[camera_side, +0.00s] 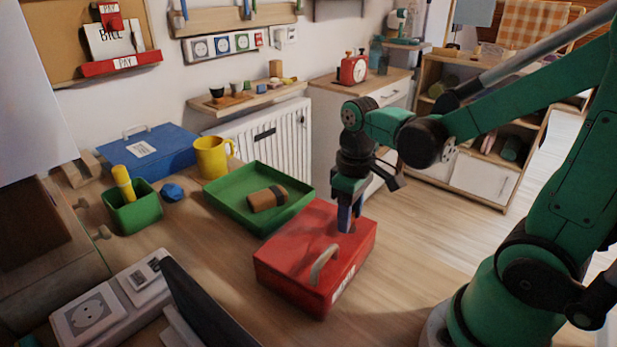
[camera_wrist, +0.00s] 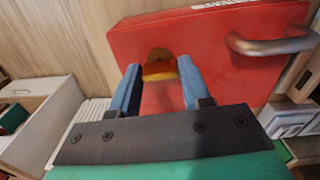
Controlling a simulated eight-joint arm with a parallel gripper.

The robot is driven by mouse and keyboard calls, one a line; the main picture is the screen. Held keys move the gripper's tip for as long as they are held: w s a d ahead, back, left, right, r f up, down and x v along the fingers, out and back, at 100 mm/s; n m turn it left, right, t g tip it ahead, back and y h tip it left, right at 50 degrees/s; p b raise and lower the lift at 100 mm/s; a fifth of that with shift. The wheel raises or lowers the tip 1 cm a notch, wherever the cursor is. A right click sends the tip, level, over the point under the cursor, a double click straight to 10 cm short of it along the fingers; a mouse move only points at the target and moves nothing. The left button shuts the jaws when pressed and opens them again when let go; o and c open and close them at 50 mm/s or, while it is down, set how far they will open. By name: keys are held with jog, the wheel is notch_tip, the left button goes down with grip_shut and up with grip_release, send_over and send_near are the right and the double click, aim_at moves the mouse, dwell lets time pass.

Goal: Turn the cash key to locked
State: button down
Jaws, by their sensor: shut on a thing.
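The red cash box (camera_side: 300,262) stands on the wooden desk, lid shut, with a grey carrying handle (camera_side: 323,264) on top. It also fills the upper right of the wrist view (camera_wrist: 235,75). The cash key (camera_wrist: 160,68), orange-yellow with a round brass plate behind it, is on the red lid in the wrist view. My gripper (camera_side: 349,219) points down onto the far right part of the lid. Its blue fingers (camera_wrist: 158,76) are on both sides of the key, shut on it. The fingers hide the key in the side view. I cannot tell the key's locked position.
A green tray (camera_side: 234,201) with a brown wallet-like thing (camera_side: 267,197) lies beside the cash box. A yellow mug (camera_side: 211,157), a blue box (camera_side: 150,152) and a green cup (camera_side: 133,211) stand farther left. A dark screen (camera_side: 205,310) stands at the front.

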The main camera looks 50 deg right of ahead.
jog(key=shift+c, duration=2)
grip_release()
jog(key=shift+r, duration=2.85)
jog(key=a+t, duration=0.1)
jog(key=t, duration=0.1)
jog(key=w+a+m+t, duration=0.1)
jog(key=a+t, duration=0.1)
jog(key=t, duration=0.1)
jog(key=shift+a+r, duration=0.1)
jog(key=shift+a, duration=0.15)
jog(key=shift+w+a+r+t, duration=0.1)
jog(key=shift+w+a+t, duration=0.15)
jog(key=shift+t, duration=0.3)
jog(key=shift+w+a+r+t, duration=0.1)
jog(key=shift+a+t, duration=0.25)
jog(key=shift+t, duration=0.2)
